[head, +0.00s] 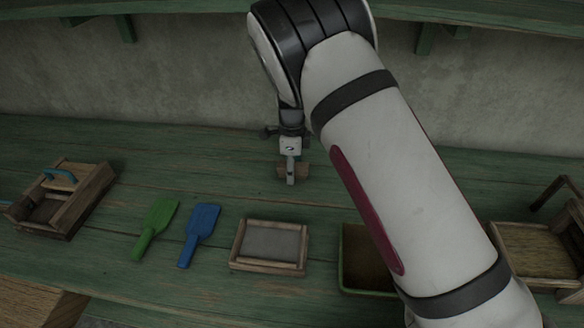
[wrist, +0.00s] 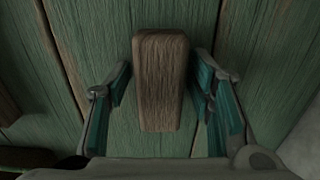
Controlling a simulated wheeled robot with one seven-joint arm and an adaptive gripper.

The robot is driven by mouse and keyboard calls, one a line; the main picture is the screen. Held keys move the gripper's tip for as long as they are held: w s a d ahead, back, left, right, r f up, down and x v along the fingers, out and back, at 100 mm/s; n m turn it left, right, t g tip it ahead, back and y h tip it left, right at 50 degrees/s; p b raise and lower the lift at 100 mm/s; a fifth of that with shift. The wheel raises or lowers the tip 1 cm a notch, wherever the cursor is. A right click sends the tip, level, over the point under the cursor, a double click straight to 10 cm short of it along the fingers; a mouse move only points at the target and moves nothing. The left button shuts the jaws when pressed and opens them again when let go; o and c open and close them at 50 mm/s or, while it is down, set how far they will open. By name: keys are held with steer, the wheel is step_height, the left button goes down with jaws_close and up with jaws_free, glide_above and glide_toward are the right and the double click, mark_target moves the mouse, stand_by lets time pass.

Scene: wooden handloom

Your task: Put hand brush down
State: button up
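The hand brush, seen as a brown wooden block (wrist: 160,85), is between the fingers of my gripper (wrist: 161,72) in the wrist view. The teal finger pads stand on either side of it, with a narrow gap showing on both sides, so the gripper looks open around it. In the head view the brush (head: 301,171) shows as a small brown piece behind my gripper (head: 290,170), low over or on the green bench (head: 330,195). Its bristles are hidden, and I cannot tell for certain whether it rests on the planks.
On the bench are a wooden box with a blue handle (head: 88,188), a green scoop (head: 156,224), a blue scoop (head: 201,230) and a wood-framed tray (head: 270,229). A green-rimmed bin (head: 345,265) is partly behind my arm. A wooden box (head: 525,240) stands right.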

step_height(320, 180, up, 8)
steer(key=shift+f, duration=0.1)
stand_by(0.6)
stand_by(0.3)
